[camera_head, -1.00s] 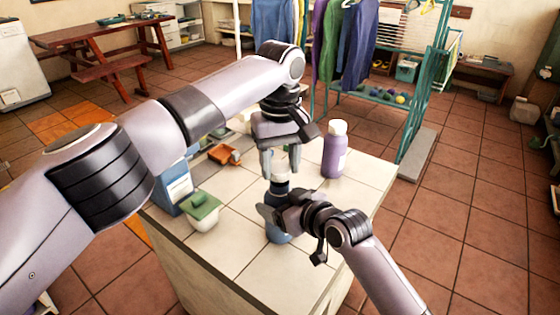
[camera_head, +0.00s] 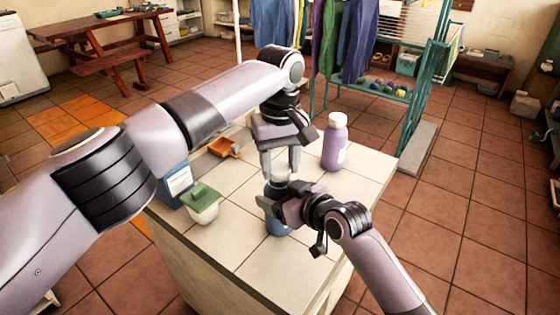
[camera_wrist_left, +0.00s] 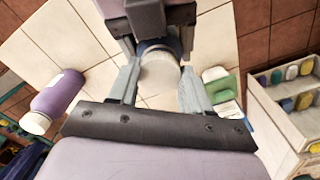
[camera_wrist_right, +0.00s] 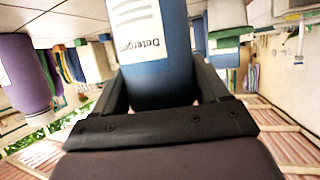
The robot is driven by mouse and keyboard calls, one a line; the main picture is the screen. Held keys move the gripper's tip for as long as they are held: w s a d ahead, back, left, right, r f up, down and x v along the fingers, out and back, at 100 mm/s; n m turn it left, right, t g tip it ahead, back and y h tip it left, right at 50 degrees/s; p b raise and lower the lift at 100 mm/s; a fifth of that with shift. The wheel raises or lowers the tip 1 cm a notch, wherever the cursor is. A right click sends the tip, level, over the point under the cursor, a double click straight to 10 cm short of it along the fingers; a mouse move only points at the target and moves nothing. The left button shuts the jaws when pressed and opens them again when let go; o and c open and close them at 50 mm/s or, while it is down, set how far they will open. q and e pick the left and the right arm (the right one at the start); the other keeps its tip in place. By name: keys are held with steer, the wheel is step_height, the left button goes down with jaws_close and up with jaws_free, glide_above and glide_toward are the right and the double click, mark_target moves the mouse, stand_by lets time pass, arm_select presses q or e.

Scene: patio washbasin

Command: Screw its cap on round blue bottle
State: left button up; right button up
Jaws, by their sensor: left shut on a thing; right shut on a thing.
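The round blue bottle (camera_head: 279,228) stands upright on the tiled counter, partly hidden by my right gripper (camera_head: 276,205). That gripper is shut on its body; the right wrist view shows the blue bottle (camera_wrist_right: 160,80) between the fingers, with a white "Detergent" label. My left gripper (camera_head: 281,166) points down above it, shut on a pale cap (camera_head: 281,172). In the left wrist view the cap (camera_wrist_left: 160,73) sits between the fingers, over the bottle's dark blue top. The cap is at the bottle's mouth; I cannot tell whether the threads have caught.
A purple bottle (camera_head: 335,142) with a white cap stands behind and to the right.

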arm_select(q)
steer(key=shift+f, duration=0.45)
